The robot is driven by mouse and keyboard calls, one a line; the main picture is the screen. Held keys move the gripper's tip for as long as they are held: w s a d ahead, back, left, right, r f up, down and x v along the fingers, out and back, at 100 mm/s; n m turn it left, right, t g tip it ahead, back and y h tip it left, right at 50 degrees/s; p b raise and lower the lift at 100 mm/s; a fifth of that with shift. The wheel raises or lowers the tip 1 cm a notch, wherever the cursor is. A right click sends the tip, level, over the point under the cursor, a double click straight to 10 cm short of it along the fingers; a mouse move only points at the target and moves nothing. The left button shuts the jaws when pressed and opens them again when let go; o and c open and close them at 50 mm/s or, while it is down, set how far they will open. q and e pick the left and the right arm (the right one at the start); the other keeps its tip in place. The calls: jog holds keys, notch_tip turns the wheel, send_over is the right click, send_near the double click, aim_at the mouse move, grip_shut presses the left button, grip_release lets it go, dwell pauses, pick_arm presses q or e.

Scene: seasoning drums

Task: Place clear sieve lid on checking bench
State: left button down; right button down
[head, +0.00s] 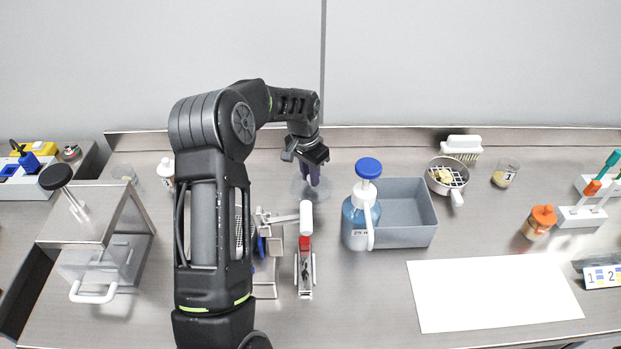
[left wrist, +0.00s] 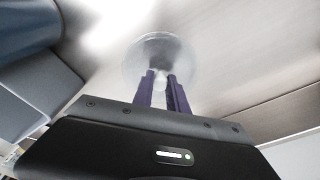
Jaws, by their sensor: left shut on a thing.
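The clear sieve lid (head: 298,190) is a faint see-through disc near the back middle of the steel bench (head: 365,298). It also shows as a round, nearly colourless disc in the left wrist view (left wrist: 146,52). My left gripper (head: 314,181) points down from above, with its purple fingers shut on the lid's middle part. The fingertips also show at the lid's centre in the left wrist view (left wrist: 161,75). The lid looks roughly level, low over or on the bench; I cannot tell whether it touches. My right gripper is not in view.
A blue-capped bottle (head: 359,216) and grey bin (head: 413,205) stand right of the lid. A sieve pot (head: 457,184), a clear jar (head: 505,174) and an orange-capped jar (head: 539,222) are farther right. A white sheet (head: 490,294) lies bare in front. A steel stand (head: 90,228) is left.

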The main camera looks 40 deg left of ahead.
pick_arm(q)
jog(key=shift+r, duration=0.15)
jog(key=shift+f, duration=0.3)
jog(key=c, duration=1.3)
grip_release()
jog(key=shift+r, duration=0.1)
jog(key=shift+r, duration=0.15)
jog(key=shift+r, duration=0.3)
jog(key=r+p, duration=0.1)
jog(key=r, duration=0.1)
jog(key=r+p, duration=0.1)
jog(key=r, duration=0.1)
jog(key=r+p, duration=0.1)
jog(key=r, duration=0.1)
jog(key=shift+s, duration=0.35)
notch_tip(320, 180, up, 5)
send_over(307, 188)
jog(key=shift+r, duration=0.2)
